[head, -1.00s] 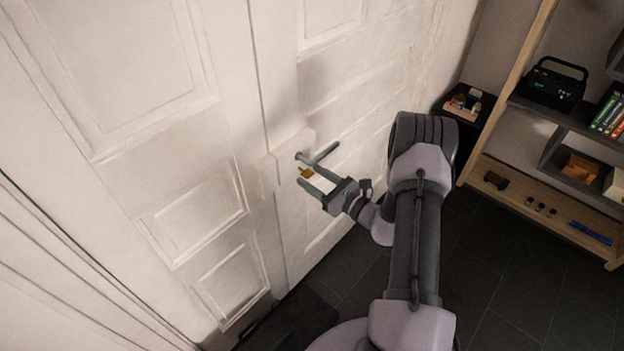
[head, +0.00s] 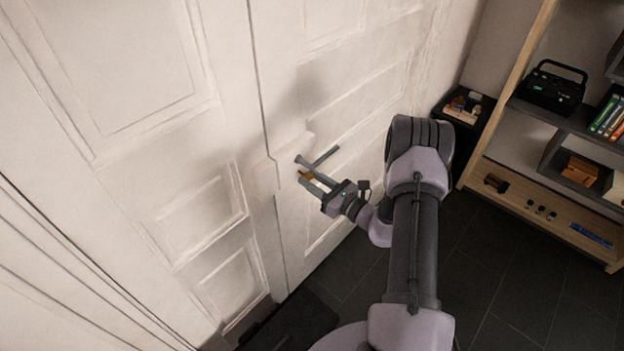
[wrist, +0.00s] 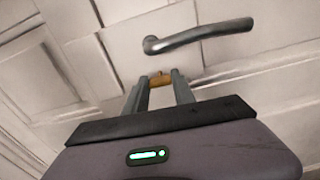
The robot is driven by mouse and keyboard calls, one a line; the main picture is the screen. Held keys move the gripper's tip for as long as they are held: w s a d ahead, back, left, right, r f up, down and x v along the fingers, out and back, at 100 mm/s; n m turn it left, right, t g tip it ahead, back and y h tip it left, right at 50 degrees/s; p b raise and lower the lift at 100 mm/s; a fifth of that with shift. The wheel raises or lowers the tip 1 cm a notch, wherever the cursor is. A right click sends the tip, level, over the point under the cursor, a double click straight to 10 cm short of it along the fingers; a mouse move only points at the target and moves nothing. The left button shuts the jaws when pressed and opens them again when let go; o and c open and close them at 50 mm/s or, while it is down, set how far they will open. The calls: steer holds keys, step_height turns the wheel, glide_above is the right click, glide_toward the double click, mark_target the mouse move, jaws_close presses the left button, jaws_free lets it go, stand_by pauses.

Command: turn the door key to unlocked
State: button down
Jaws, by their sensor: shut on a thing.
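The key (wrist: 160,79) is a small brass piece at the white door (head: 200,130), just below the grey lever handle (wrist: 198,36). In the head view the key (head: 307,176) shows only as a small golden patch by the fingertips. My gripper (wrist: 160,82) is shut on the key, one dark finger on each side of it. In the head view my gripper (head: 309,181) reaches the door from the right, under the handle (head: 318,159). The key's shaft and the keyhole are hidden, and I cannot tell the key's exact angle.
The handle sits close above my fingers. A wooden shelf unit (head: 530,190) with a black radio (head: 552,86) and books stands at the right. A dark mat or box (head: 290,322) lies at the foot of the door.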

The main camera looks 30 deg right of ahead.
steer(key=m+p, duration=0.1)
steer(key=m, duration=0.3)
steer(key=m+p, duration=0.1)
steer(key=m, duration=0.3)
steer(key=shift+m+p, duration=0.3)
steer(key=shift+p, duration=0.05)
steer(key=m+p, duration=0.1)
steer(key=m, duration=0.3)
steer(key=shift+m+p, duration=0.45)
steer(key=shift+m, duration=1.85)
steer(key=c, duration=1)
jaws_free()
steer(key=shift+c, duration=0.2)
